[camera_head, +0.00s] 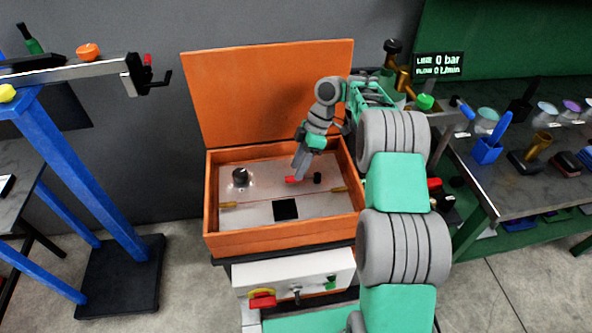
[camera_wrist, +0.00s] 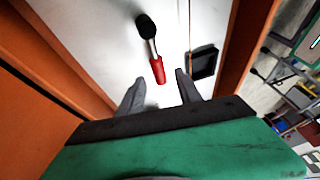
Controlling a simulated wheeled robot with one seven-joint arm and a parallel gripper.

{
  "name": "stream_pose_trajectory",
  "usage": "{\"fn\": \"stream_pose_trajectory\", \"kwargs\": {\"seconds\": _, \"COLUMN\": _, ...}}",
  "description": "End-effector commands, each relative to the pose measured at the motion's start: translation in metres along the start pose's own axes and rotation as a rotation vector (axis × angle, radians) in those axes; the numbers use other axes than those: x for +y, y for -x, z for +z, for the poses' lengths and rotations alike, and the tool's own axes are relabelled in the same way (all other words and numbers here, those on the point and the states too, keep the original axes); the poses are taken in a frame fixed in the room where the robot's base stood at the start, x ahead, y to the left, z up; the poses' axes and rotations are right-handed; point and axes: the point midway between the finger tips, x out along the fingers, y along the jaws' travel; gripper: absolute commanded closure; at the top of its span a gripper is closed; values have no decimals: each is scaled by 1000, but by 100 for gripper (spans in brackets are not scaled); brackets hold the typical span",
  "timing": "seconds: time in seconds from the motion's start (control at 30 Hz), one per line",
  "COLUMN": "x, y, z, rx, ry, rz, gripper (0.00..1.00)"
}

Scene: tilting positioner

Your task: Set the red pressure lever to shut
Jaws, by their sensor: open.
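The red pressure lever (camera_head: 292,179) is on the pale panel (camera_head: 262,211) inside an orange box (camera_head: 217,245) whose lid stands open. In the wrist view the lever has a red end (camera_wrist: 157,70), a short metal shaft and a black end (camera_wrist: 146,25). My gripper (camera_wrist: 159,77) is open, with one finger on each side of the red end. I cannot tell whether either finger touches it. In the head view my gripper (camera_head: 299,172) reaches down over the panel and partly hides the lever.
A black knob (camera_head: 240,176), brass fittings (camera_head: 338,190) and a dark square (camera_head: 286,209) are on the panel. The box walls and raised lid (camera_head: 262,90) surround my gripper. A control box with a red switch (camera_head: 262,299) sits in front.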

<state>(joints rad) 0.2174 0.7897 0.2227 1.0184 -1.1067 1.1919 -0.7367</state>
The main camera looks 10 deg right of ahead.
Motion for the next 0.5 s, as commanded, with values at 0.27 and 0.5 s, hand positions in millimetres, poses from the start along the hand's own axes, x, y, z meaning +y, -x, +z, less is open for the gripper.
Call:
{"fn": "stream_pose_trajectory", "kwargs": {"seconds": 0.27, "x": -1, "y": 52, "z": -2, "rx": 0, "ry": 0, "rz": -1, "gripper": 59}}
{"fn": "stream_pose_trajectory", "kwargs": {"seconds": 0.5, "x": 0, "y": 52, "z": 0, "rx": 0, "ry": 1, "rz": 0, "gripper": 59}}
